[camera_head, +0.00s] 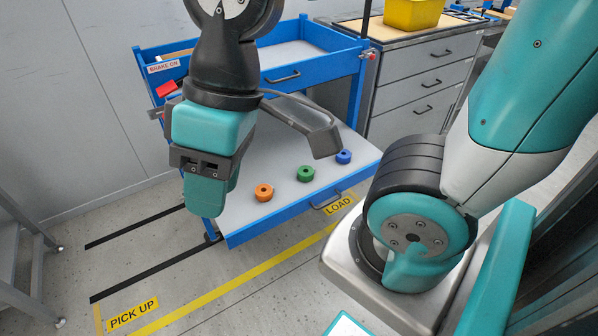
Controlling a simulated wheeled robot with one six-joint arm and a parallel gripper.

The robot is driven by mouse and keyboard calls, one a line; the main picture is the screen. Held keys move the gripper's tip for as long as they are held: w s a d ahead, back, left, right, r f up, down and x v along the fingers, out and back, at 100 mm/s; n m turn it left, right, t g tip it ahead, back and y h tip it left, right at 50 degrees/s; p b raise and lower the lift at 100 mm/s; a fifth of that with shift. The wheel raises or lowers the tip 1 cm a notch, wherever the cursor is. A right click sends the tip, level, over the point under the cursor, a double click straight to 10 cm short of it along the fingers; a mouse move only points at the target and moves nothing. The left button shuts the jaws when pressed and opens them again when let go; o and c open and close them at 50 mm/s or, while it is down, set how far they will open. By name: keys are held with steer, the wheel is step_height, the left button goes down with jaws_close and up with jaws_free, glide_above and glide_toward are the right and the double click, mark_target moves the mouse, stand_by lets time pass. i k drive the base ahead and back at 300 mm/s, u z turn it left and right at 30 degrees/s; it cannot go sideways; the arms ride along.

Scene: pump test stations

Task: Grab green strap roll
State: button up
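The green strap roll (305,178) is a small ring with a dark centre. It lies flat on the grey surface of the blue cart's pulled-out drawer (262,226), between an orange roll (264,197) and a blue roll (343,160). My gripper (207,205) points down at the left side of the drawer, left of the green roll and apart from it. I see no object at its fingers. The fingers are seen at an angle and overlap, so their opening is hidden. The gripper also hides part of the drawer's left side.
The cart's upper tray (290,52) is above and behind the drawer. A red object (166,89) is at the cart's left. A grey drawer cabinet (425,82) with a yellow bin (412,14) stands at the back right. The floor in front, with yellow and black tape, is clear.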

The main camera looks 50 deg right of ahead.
mark_target(305, 173)
steer(key=z, duration=2.3)
steer(key=i, duration=0.25)
steer(key=u, duration=2.85)
steer(key=i, duration=1)
steer(key=z, duration=1.2)
